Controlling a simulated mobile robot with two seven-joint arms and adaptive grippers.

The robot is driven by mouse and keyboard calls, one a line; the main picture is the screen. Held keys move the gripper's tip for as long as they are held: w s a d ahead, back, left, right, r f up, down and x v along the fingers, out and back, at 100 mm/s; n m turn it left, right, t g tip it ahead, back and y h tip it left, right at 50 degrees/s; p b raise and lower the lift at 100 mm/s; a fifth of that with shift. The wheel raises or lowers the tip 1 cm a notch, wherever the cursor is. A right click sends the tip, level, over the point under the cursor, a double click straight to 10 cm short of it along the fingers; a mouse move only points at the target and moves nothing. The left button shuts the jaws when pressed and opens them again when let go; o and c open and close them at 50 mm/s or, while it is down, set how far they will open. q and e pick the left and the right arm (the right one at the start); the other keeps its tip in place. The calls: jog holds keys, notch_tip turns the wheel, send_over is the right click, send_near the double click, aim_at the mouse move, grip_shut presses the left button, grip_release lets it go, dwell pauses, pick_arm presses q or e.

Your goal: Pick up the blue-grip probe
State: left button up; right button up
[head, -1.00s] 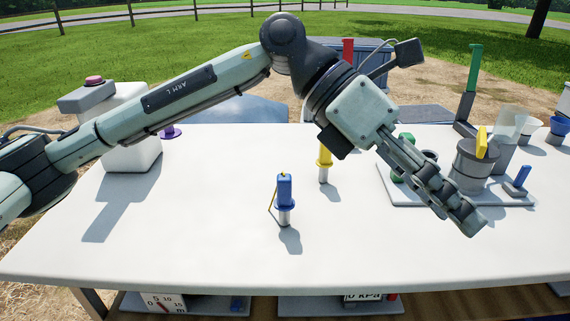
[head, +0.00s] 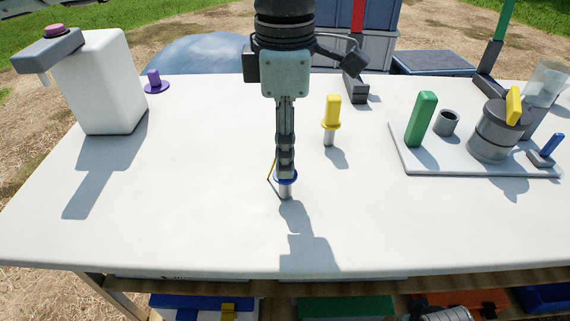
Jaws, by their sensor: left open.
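The blue-grip probe (head: 286,190) stands upright on the white table (head: 190,200), left of the picture's middle line or close to it. Its blue collar and metal lower part show. Its blue grip is hidden behind my left gripper (head: 286,166). The left gripper points down at the probe, with its fingers in line with the grip and their tips just above the collar. It is open; whether the fingers touch the grip cannot be seen. My right gripper is out of view.
A yellow-grip probe (head: 332,112) stands behind and right. A grey tray (head: 440,168) at right holds a green block (head: 421,118) and a grey pot (head: 492,140). A white dispenser (head: 100,85) stands at left. The table between dispenser and probe is clear.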

pick_arm(q)
jog(key=shift+f, duration=0.3)
jog(key=shift+c, duration=0.6)
grip_shut()
jog(key=shift+r, duration=0.1)
